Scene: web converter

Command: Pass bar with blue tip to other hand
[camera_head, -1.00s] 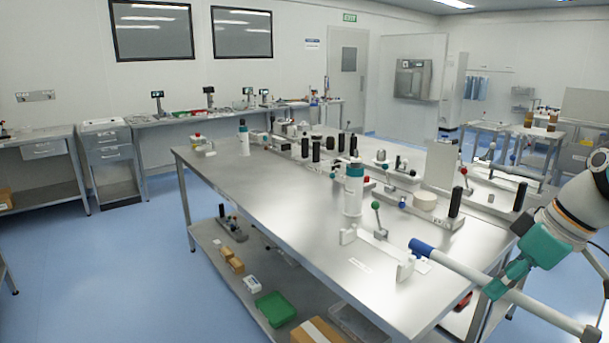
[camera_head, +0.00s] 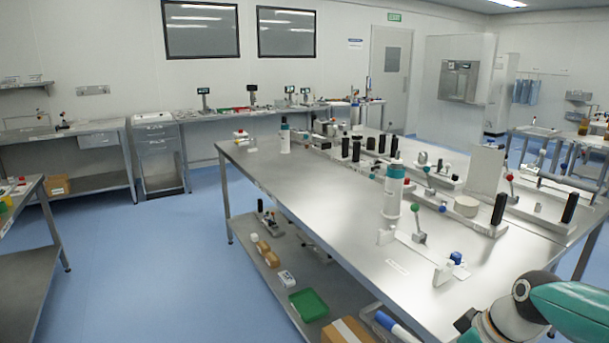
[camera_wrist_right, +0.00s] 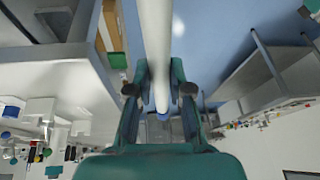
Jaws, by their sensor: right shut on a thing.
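The bar (camera_wrist_right: 157,40) is a long white rod. Its blue tip (camera_head: 385,320) shows at the bottom edge of the head view, low in front of the steel table's near side. Most of the bar is outside the head view. In the right wrist view the bar runs from the top edge down between the fingers of my right gripper (camera_wrist_right: 159,92), which is shut on it. My right arm is at the lower right of the head view, and its fingers are out of sight there. My left gripper is in neither view.
The steel table (camera_head: 330,205) bears bottles, levers and white fixtures close by the right arm. Its lower shelf holds a green tray (camera_head: 308,304) and boxes. Open blue floor (camera_head: 150,270) lies left of the table. Another bench stands at the far left.

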